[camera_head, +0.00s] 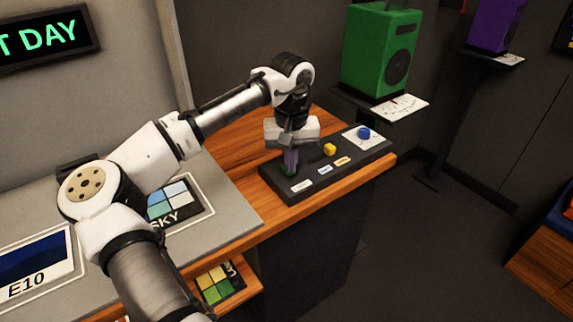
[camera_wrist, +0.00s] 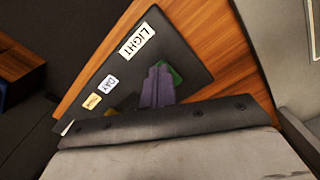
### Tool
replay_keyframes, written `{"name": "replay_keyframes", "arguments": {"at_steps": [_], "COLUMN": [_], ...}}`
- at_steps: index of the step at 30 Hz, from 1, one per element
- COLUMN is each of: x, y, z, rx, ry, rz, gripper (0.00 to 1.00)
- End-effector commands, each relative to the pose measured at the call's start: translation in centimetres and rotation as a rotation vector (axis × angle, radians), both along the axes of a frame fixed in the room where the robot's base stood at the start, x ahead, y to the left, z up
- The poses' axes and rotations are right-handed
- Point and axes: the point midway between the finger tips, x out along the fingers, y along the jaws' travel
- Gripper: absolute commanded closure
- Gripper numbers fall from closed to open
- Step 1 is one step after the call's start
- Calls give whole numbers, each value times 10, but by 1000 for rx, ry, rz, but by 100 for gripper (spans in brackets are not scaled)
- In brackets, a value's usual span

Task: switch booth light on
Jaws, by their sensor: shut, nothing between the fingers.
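The dark control panel (camera_head: 318,180) lies on the wooden counter. Its white label reads LIGHT in the wrist view (camera_wrist: 137,40). A green control (camera_wrist: 176,73) sits near that label, partly hidden behind my fingers. My gripper (camera_head: 290,168) points down over that end of the panel, with its purple-grey fingers shut and empty. The fingertips (camera_wrist: 158,70) overlap the green control in the wrist view; I cannot tell if they touch it. Which way the control is set is hidden.
A yellow control (camera_head: 330,149) and a blue ball (camera_head: 363,132) on a white plate stand farther along the panel. A DAY label (camera_wrist: 111,82) lies beside the LIGHT label. A green speaker-like box (camera_head: 382,50) stands on a stand behind. Bare wooden counter (camera_head: 225,160) lies left of the panel.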

Motion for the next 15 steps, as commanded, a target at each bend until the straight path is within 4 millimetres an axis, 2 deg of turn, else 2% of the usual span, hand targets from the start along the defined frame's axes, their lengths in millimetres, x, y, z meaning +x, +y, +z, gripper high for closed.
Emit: {"name": "replay_keyframes", "arguments": {"at_steps": [15], "x": [0], "y": [0], "z": [46], "rx": [-2], "ry": [-2], "rz": [0], "gripper": [100]}}
